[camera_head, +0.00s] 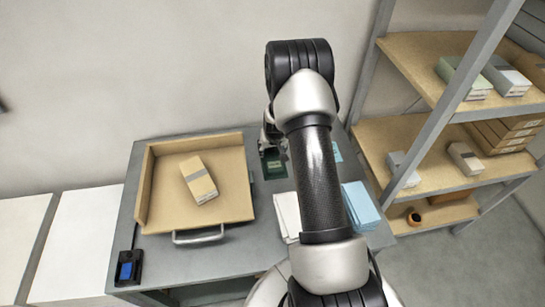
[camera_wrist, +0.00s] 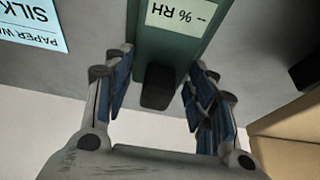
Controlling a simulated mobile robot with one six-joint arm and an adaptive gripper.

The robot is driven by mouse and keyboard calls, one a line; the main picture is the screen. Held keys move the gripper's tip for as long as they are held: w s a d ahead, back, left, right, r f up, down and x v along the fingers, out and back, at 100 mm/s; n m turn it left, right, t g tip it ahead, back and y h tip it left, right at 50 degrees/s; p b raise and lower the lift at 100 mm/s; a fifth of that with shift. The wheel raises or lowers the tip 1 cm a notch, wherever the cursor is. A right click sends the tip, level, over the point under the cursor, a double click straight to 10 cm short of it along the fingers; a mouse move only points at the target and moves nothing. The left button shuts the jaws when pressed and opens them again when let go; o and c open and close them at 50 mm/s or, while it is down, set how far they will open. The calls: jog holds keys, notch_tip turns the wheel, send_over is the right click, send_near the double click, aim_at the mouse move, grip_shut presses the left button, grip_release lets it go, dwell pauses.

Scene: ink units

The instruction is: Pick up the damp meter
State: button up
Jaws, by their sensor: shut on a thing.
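The damp meter (camera_head: 273,165) is a dark green device on the grey table, just right of the tray. In the wrist view it (camera_wrist: 172,48) shows a pale display reading "-- % RH" and a black end part between my fingers. My gripper (camera_wrist: 155,78) has its blue-padded fingers on either side of the meter and is shut on it. In the head view my gripper (camera_head: 268,138) is partly hidden behind my arm. I cannot tell whether the meter is clear of the table.
A tan tray (camera_head: 160,215) with a metal handle holds a carton (camera_head: 198,180). A black device with a blue screen (camera_head: 127,268) lies at the table's front left. White paper (camera_head: 287,213) and blue packs (camera_head: 360,206) flank my arm. A metal shelf (camera_head: 420,142) stands right.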

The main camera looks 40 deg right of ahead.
jog(key=c, duration=0.3)
jog(key=shift+r, duration=0.15)
